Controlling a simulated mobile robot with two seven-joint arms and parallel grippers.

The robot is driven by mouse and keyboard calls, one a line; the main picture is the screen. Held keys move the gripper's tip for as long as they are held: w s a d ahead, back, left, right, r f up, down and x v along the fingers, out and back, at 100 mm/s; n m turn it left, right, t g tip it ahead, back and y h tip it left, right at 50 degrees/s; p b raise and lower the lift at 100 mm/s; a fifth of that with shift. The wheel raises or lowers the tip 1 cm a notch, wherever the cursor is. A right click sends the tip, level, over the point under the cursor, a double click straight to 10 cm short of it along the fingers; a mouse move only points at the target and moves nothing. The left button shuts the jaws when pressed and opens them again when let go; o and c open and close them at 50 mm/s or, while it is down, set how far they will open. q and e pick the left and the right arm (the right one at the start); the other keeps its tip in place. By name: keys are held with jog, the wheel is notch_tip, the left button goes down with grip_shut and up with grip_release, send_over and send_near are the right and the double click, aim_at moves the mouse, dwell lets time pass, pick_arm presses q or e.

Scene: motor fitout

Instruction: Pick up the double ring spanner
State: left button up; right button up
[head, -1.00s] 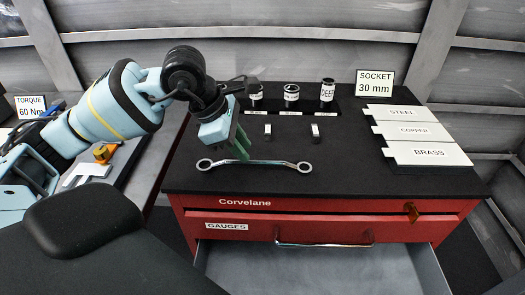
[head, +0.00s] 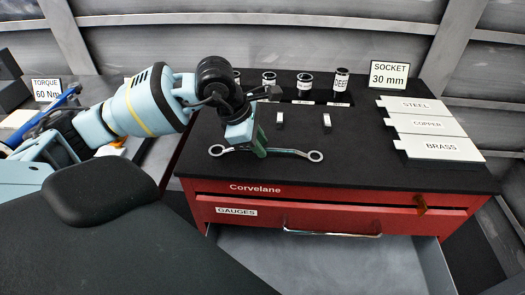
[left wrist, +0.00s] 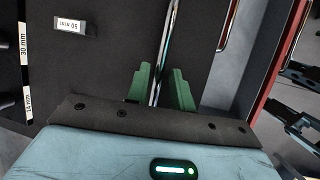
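The double ring spanner (head: 290,152) is a shiny metal bar with a ring at each end, lying across the black top of the red cabinet. My left gripper (head: 260,152) is down at the middle of its shaft, with a ring showing on each side. In the left wrist view, the shaft (left wrist: 163,45) runs between the green fingers of my left gripper (left wrist: 161,88). The fingers look apart, with a narrow gap beside the shaft. The spanner appears to rest on the top. My right gripper is not seen.
Several sockets (head: 341,80) stand at the back of the cabinet top (head: 350,165), with small labelled blocks (head: 327,122) in front. Plates marked STEEL, COPPER and BRASS (head: 445,149) lie at the right. The GAUGES drawer (head: 330,255) stands open below the front edge.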

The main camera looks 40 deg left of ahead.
pick_arm(q)
jog(key=shift+x, duration=0.85)
grip_shut()
jog(key=shift+r, duration=0.1)
